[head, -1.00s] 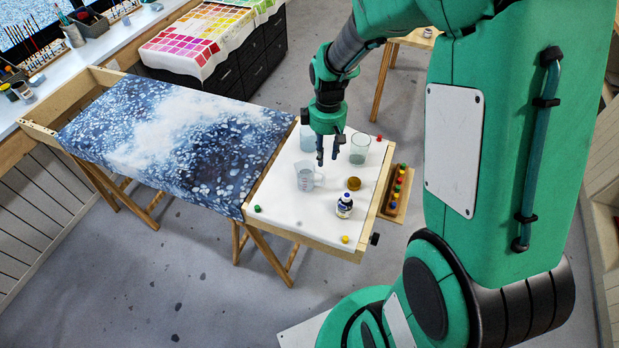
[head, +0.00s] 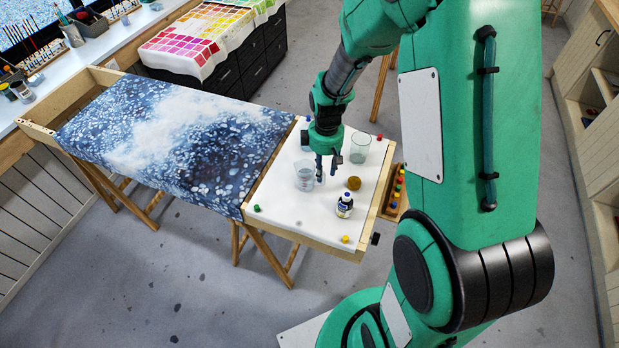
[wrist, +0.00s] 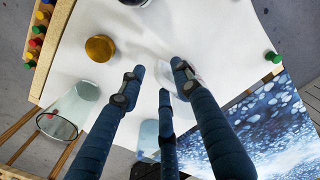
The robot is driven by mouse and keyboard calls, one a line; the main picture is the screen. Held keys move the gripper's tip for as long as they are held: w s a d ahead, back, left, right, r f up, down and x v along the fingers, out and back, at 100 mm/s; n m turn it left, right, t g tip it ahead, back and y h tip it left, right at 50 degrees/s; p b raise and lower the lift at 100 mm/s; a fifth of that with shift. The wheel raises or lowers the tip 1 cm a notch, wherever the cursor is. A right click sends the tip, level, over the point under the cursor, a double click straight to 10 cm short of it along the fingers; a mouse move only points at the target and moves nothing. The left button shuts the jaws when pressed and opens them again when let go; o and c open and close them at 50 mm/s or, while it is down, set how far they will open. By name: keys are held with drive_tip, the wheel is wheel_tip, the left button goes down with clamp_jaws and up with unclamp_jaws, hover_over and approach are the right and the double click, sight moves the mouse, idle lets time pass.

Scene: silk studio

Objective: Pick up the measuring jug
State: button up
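The measuring jug (head: 304,179) is a small clear vessel with faint markings, upright on the white tabletop (head: 290,215). My gripper (head: 327,172) is pointed down just to the right of the jug, its fingertips low, near the jug's side. The fingers are apart, with nothing visibly held between them. In the wrist view, my gripper (wrist: 156,75) shows spread fingers, and the jug (wrist: 194,73) is a faint clear shape partly hidden behind the right-hand finger. I cannot tell whether that finger touches it.
A greenish glass (head: 360,148) stands behind my gripper to the right. An amber pot (head: 354,183) and a dark bottle (head: 344,206) stand close in front on the right. Blue speckled fabric (head: 170,135) covers the frame to the left.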

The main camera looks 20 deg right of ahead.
drive_tip(key=shift+f, duration=0.1)
drive_tip(key=shift+w+f+b, duration=0.1)
drive_tip(key=shift+f+b, duration=0.35)
drive_tip(key=shift+f, duration=2.05)
drive_tip(key=shift+c, duration=0.5)
clamp_jaws()
